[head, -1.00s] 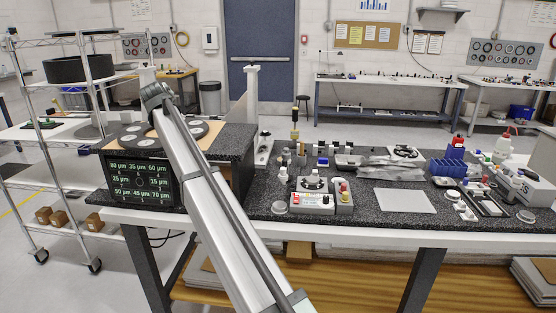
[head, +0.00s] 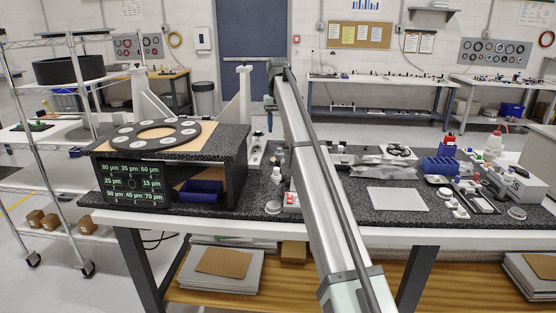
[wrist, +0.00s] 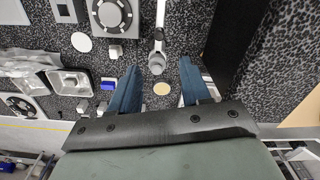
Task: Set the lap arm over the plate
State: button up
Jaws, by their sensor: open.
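My gripper (head: 270,122) hangs over the back of the bench, right of the dark box. Its two blue fingers are open and empty in the wrist view (wrist: 159,68). A pale bar with a rounded grey end (wrist: 157,62), possibly the lap arm, lies below the finger gap, apart from the fingers as far as I can tell. In the head view my arm hides most of that unit.
A dark box (head: 240,165) with a screen carries a black ring of discs (head: 155,135) on the left. A pale sheet (head: 398,198) lies at the front. White uprights (head: 245,95) stand behind the box.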

aim_at(278, 160)
notch_tip(278, 160, down, 14)
jog(key=shift+r, duration=0.1)
dwell(0.5)
grip_shut()
dwell(0.5)
